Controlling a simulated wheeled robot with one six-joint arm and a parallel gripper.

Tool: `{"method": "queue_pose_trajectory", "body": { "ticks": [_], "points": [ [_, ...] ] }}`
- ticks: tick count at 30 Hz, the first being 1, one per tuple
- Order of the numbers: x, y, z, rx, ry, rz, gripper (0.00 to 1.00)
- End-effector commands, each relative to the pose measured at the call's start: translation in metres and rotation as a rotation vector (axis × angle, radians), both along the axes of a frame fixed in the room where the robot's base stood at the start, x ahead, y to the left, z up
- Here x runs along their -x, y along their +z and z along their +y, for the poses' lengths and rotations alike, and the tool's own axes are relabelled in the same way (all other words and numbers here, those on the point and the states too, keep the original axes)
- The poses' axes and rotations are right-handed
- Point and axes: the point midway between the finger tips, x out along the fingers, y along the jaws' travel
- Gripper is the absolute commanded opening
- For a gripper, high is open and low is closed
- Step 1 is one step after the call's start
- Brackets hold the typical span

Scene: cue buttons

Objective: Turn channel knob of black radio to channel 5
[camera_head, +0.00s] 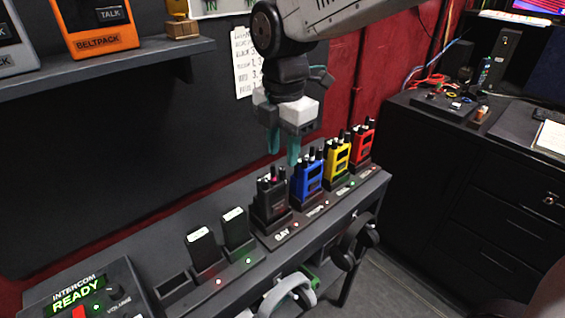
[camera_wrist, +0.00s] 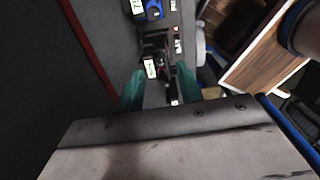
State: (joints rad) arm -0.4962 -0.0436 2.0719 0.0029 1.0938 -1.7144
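The black radio (camera_head: 270,198) stands upright in its dock on the shelf, left of the blue radio. Several short knobs or stubs rise from its top; the channel number cannot be read. My gripper (camera_head: 284,150) hangs fingers-down above the row, just above and slightly right of the black radio in the head view. Its two teal fingers are apart with nothing seen between them. In the wrist view my gripper (camera_wrist: 160,88) also shows spread fingers, with the dark radio (camera_wrist: 155,52) beyond them, its details small and partly hidden.
Blue (camera_head: 308,180), yellow (camera_head: 337,158) and red (camera_head: 362,143) radios stand to the right in the same row. Two dark battery packs (camera_head: 204,248) and an intercom box (camera_head: 85,293) are to the left. Headphones (camera_head: 354,243) hang below the front edge. A wall shelf (camera_head: 120,62) is at upper left.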

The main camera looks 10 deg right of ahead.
Motion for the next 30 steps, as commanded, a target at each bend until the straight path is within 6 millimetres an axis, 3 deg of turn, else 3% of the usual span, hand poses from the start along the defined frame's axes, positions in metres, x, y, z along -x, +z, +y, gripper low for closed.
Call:
{"method": "queue_pose_trajectory", "body": {
  "ticks": [3, 9, 19, 23, 30],
  "points": [
    [0.0, -0.021, 0.0, 0.002, -0.001, 0.004, 0.36],
    [-0.001, -0.041, 0.001, 0.001, -0.002, 0.002, 0.36],
    [-0.001, -0.045, 0.001, 0.0, -0.002, 0.0, 0.36],
    [-0.001, -0.045, 0.001, 0.0, -0.002, 0.0, 0.0],
    [-0.001, -0.045, 0.001, 0.0, -0.038, 0.0, 0.0]
  ]
}}
